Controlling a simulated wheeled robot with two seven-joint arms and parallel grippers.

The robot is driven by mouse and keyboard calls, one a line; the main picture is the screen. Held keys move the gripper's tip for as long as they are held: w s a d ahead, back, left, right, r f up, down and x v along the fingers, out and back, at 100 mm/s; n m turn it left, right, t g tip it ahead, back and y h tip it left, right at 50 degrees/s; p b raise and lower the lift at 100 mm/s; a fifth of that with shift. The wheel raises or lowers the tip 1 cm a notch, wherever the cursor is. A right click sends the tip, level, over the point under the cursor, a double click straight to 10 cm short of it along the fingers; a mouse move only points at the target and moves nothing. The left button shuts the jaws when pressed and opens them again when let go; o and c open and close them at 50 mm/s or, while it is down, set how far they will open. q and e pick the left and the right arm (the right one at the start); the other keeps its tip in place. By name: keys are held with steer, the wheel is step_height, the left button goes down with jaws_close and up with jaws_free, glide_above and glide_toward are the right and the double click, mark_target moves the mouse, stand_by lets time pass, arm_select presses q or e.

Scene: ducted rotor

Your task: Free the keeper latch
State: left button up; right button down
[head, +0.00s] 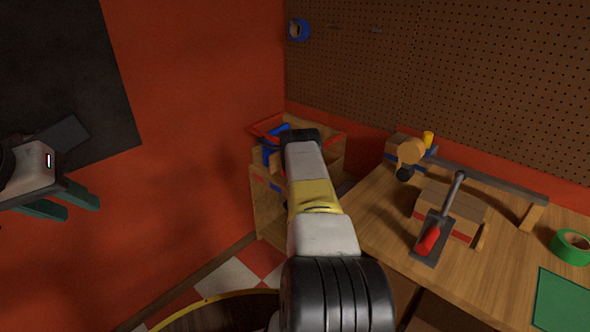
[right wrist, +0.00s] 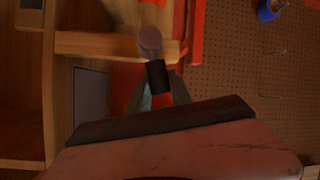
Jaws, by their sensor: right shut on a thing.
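No part is clearly recognisable as the keeper latch. My right gripper (right wrist: 159,92) is shut on a short black piece (right wrist: 157,75) with a rounded grey end (right wrist: 149,40), in the right wrist view. In the head view my right arm reaches toward a wooden shelf unit in the corner and hides its own gripper. My left gripper (head: 82,209) is at the left edge of the head view, its two teal fingers apart and empty, in front of the red wall. A grey plate with a red grip (head: 428,241) and a grey lever (head: 453,192) is on the bench, far from it.
The shelf unit (head: 264,208) holds red and blue items. The wooden workbench (head: 375,215) carries a cardboard box (head: 470,212), a green tape roll (head: 572,247) and a green mat (head: 562,302). A pegboard (head: 470,60) is behind. Room around my left gripper looks free.

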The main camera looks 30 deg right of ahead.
steer(key=shift+s+f+m+t+h, duration=0.2)
steer(key=shift+f+m, duration=0.25)
steer(key=shift+m, duration=0.35)
steer(key=shift+w+f+m+t+h, duration=0.1)
steer(key=shift+f+m+h, duration=0.25)
steer(key=shift+m, duration=0.45)
steer(key=shift+f, duration=0.15)
steer(key=c, duration=1.2)
jaws_free()
steer(key=shift+o, duration=0.2)
steer(key=v, duration=0.8)
